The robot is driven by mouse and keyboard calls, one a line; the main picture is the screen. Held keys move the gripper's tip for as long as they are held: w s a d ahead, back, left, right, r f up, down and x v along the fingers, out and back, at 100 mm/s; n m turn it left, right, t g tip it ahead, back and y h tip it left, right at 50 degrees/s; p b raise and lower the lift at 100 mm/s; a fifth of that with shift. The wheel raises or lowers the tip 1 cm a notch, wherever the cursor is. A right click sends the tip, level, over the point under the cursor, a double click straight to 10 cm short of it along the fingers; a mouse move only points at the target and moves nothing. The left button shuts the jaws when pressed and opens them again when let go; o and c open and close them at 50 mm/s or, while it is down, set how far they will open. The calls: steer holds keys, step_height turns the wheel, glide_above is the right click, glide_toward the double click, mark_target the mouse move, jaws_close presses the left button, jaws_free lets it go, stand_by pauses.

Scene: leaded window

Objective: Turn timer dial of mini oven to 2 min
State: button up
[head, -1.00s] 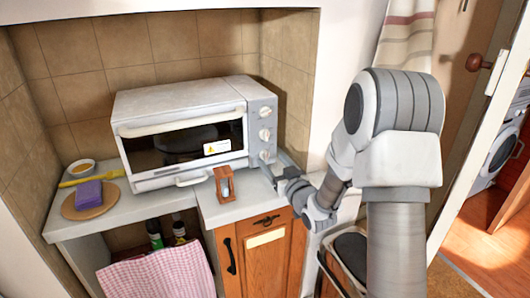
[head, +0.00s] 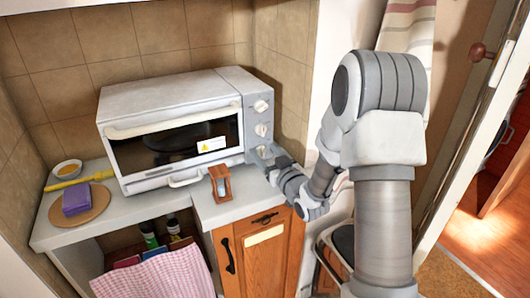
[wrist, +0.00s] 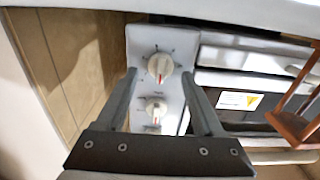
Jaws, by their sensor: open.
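The white mini oven (head: 175,95) stands on the counter, door closed, with a grey control panel on its right side. The upper knob (head: 261,106) and middle knob (head: 261,130) show in the head view; my gripper (head: 266,153) hides the lowest knob's place. The wrist view seems upside down. There, a white dial (wrist: 160,66) with a red mark and ticks around it lies between the tips of my open gripper (wrist: 158,73); I cannot tell whether they touch it. Another knob (wrist: 154,107) shows further down between the fingers. The dial's labels are unreadable.
A wooden hourglass (head: 220,184) stands on the counter close to the oven's front, left of my gripper. A purple sponge (head: 76,200) on a round board (head: 96,203), and a small bowl (head: 67,168), are at far left. A tiled wall (head: 280,75) is right of the oven.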

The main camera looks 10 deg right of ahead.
jaws_close()
steer(key=shift+m, duration=0.3)
steer(key=m+b, duration=0.2)
steer(key=m, duration=0.2)
steer(key=shift+d, duration=0.2)
steer(key=m, duration=0.5)
steer(key=shift+w+d+m, duration=0.15)
steer(key=shift+m, duration=0.25)
steer(key=shift+f, duration=0.1)
stand_by(0.4)
